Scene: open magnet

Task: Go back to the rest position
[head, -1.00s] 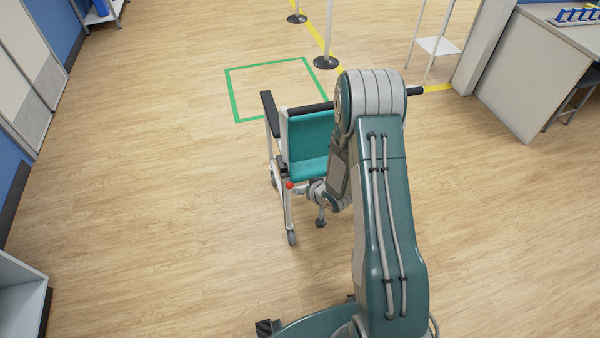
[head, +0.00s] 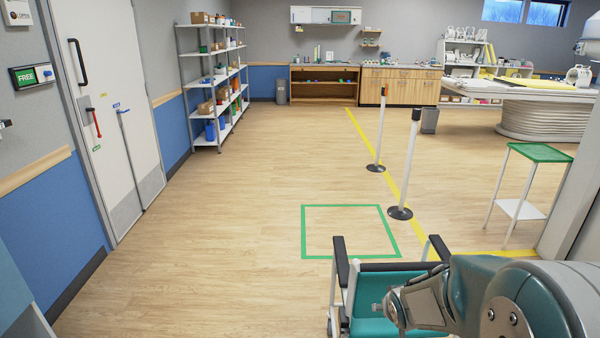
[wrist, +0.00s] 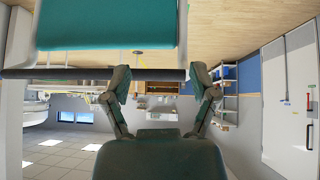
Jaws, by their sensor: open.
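My gripper (wrist: 160,77) is open in the wrist view, with its two fingers spread wide and nothing visible held between them. The wheeled chair (head: 376,328) has a teal seat, a pale frame and black armrests; it stands at the bottom of the head view, partly cut off and covered by my arm. In the wrist view, which is upside down, the chair's teal panel (wrist: 110,25) and black bar (wrist: 75,74) lie beyond the fingers. I cannot tell whether the fingers touch the bar. In the head view my arm is folded at the lower right and the fingers are hidden.
A green floor square (head: 345,206) lies empty just beyond the chair. Two barrier posts (head: 408,165) (head: 381,130) stand along a yellow line. A green-topped stand (head: 541,153) is at right. A white door (head: 100,100) and shelves (head: 215,85) are left. Floor at centre-left is clear.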

